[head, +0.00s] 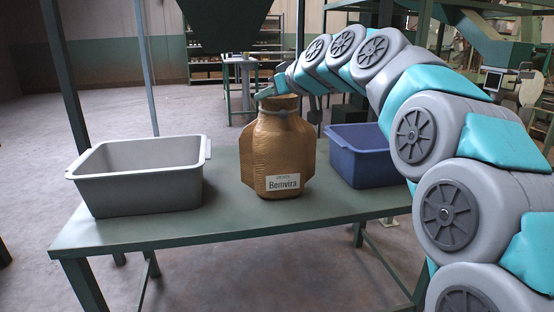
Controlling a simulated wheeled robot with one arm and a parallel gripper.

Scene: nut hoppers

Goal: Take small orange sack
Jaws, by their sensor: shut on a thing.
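The small orange-brown sack (276,150) stands upright on the green table between two bins. It has a tied neck and a white label reading "Bemvira". My gripper (272,92) is at the top of the sack, reaching in from the right. Its jaws are shut on the sack's top, just above the tie. The far finger is partly hidden. The sack's base appears to rest on the table.
A grey bin (135,190) stands on the left of the table (240,222), and a blue bin (350,172) on the right, partly behind my arm. A dark green hopper (222,25) hangs above and behind. The table's front strip is clear.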

